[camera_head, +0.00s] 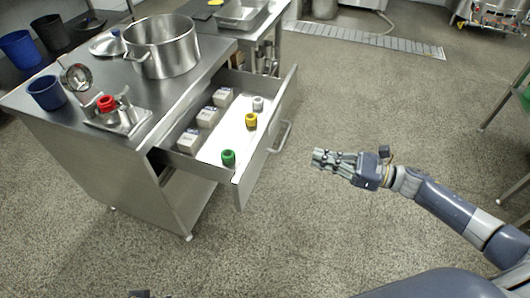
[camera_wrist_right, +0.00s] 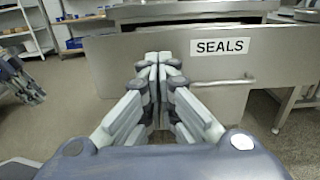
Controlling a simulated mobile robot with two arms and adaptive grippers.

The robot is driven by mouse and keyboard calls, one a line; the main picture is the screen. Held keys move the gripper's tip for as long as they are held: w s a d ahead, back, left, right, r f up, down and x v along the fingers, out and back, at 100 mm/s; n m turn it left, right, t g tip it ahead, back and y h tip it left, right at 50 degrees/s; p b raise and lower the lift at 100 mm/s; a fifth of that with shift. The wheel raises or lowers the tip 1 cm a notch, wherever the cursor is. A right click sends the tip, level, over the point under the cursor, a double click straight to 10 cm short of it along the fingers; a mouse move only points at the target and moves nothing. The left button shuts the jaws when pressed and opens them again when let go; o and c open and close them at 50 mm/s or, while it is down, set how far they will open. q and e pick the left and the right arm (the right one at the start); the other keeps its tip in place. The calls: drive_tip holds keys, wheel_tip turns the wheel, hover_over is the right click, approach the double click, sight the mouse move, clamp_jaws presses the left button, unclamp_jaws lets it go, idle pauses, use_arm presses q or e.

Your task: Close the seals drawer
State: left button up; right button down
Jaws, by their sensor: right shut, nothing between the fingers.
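The seals drawer (camera_head: 262,150) stands pulled out from the steel table, its front panel facing right. In the right wrist view its front (camera_wrist_right: 285,70) carries a "SEALS" label. Its bar handle (camera_head: 282,137) also shows in the wrist view (camera_wrist_right: 225,82), below the label. My right gripper (camera_head: 318,158) is shut and empty, to the right of the drawer front and apart from it in the head view. In the wrist view its fingertips (camera_wrist_right: 158,58) show against the panel, left of the label. A grey part at the wrist view's left edge seems to be my left gripper (camera_wrist_right: 22,82); its jaws are unclear.
Inside the drawer are white boxes (camera_head: 207,117) and green (camera_head: 228,157), yellow (camera_head: 251,120) and pale (camera_head: 258,103) seals. Floor beside the drawer is clear.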

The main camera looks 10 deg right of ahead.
sight(261, 143)
drive_tip(key=x, duration=1.4)
